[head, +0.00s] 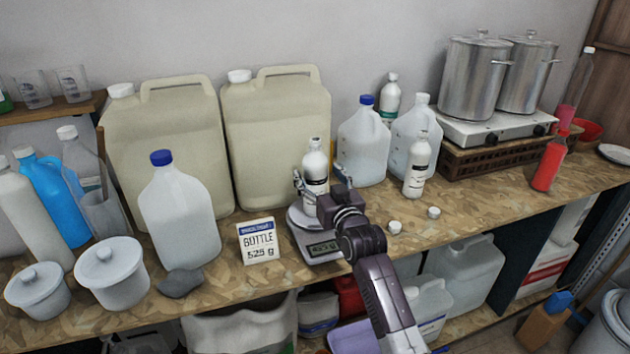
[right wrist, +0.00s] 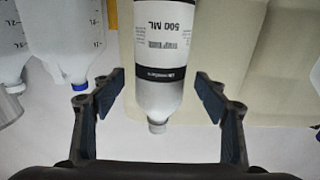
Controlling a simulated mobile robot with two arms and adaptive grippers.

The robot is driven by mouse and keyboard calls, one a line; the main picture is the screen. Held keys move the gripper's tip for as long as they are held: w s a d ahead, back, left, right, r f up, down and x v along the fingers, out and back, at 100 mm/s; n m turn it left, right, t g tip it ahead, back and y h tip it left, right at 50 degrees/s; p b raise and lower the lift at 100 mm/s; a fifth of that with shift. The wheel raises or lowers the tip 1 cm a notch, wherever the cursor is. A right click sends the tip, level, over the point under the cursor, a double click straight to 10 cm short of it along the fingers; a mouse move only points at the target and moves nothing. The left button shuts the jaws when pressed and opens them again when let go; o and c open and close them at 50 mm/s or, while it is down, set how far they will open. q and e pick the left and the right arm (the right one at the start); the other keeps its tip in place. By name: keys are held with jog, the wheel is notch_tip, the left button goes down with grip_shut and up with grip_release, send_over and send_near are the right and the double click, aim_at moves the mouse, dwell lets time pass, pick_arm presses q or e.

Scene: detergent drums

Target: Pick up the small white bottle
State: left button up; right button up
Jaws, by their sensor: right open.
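A small white bottle (head: 316,161) with a dark-banded label stands upright on a digital scale (head: 320,247). My right gripper (head: 318,183) is at this bottle, with a finger on either side of it. In the right wrist view the image is upside down, and the bottle (right wrist: 162,72) shows its "500 ML" label and its neck pointing down. There the open fingers (right wrist: 160,98) flank the bottle with visible gaps on both sides. A second small white bottle (head: 416,168) stands to the right, and a third (head: 391,93) stands behind the jugs. My left gripper is not in view.
A "BOTTLE 525 g" sign (head: 258,241) stands left of the scale. Large beige canisters (head: 275,130) stand behind it. Two translucent jugs (head: 362,150) are close at the right. Small white caps (head: 394,227) lie on the bench (head: 480,215), whose front right is mostly clear.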

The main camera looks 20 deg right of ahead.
jog(key=shift+w, duration=1.15)
jog(key=c, duration=1.5)
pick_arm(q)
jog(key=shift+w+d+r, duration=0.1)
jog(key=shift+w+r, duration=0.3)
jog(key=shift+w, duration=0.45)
pick_arm(e)
jog(key=shift+r, duration=0.15)
jog(key=shift+c, duration=0.9)
